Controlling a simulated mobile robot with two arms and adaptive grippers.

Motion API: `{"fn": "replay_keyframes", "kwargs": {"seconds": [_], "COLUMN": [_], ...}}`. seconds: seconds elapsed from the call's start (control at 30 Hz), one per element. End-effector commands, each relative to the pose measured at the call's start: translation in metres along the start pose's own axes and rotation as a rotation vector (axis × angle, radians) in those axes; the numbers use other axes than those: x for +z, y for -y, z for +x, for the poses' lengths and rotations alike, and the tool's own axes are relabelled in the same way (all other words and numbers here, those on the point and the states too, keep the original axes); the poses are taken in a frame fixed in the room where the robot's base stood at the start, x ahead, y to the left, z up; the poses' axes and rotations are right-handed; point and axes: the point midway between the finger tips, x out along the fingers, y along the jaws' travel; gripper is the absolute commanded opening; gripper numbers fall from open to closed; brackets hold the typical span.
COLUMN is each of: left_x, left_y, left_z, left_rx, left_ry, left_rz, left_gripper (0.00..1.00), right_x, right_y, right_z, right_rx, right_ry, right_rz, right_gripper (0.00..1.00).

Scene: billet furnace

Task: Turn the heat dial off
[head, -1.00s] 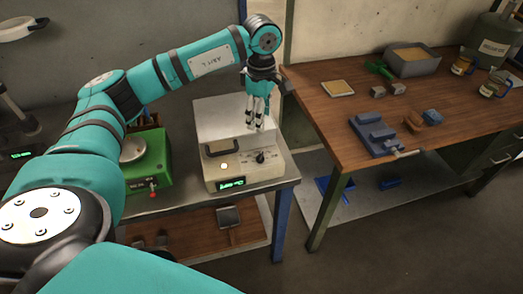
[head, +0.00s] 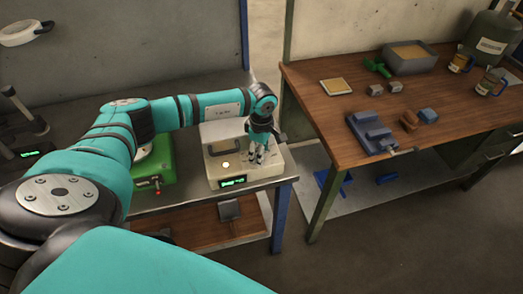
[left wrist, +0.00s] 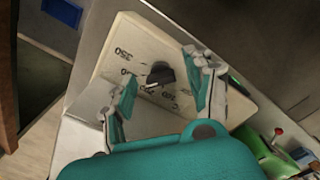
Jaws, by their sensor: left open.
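The furnace (head: 222,172) is a cream box with a handled door, a round light and a green lit display (head: 233,182) on its front. It stands on the metal bench at the middle of the head view. My left gripper (head: 257,158) is over the right part of its front and hides the heat dial there. In the left wrist view the dark heat dial (left wrist: 159,75) shows between the open fingers of my left gripper (left wrist: 163,92), with printed numbers around it. The fingers stand apart on both sides of the dial; I cannot tell whether they touch it. My right gripper is not in view.
A green device (head: 154,165) with a red knob stands just left of the furnace. A wooden table (head: 335,110) at the right holds a blue-grey vise (head: 375,132), a grey bin (head: 408,58) and mugs. A gap separates bench and table.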

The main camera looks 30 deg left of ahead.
Motion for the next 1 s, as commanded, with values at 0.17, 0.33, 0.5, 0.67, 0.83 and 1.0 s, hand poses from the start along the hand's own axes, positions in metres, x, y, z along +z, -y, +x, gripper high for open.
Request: {"fn": "replay_keyframes", "kwargs": {"seconds": [0.17,0.33,0.5,0.67,0.83,1.0], "left_x": [0.000,0.000,0.000,0.000,0.000,0.001], "left_y": [0.000,0.000,0.000,0.000,-0.001,-0.001], "left_z": [0.000,0.000,-0.001,-0.001,0.000,0.001], "left_rx": [0.000,0.000,0.000,0.001,0.001,0.002], "left_ry": [0.000,0.000,0.001,0.001,0.001,0.001], "left_rz": [0.000,0.000,0.000,-0.003,-0.035,-0.118], "left_gripper": [0.49,0.26,0.04,0.00,0.00,0.00], "right_x": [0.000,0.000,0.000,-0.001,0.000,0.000], "right_y": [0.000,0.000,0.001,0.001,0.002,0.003], "right_z": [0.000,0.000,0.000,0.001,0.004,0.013], "right_rx": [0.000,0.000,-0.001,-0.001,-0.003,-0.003], "right_ry": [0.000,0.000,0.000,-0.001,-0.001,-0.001], "right_rz": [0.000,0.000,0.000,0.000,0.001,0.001], "right_gripper": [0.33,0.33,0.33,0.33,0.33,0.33]}}
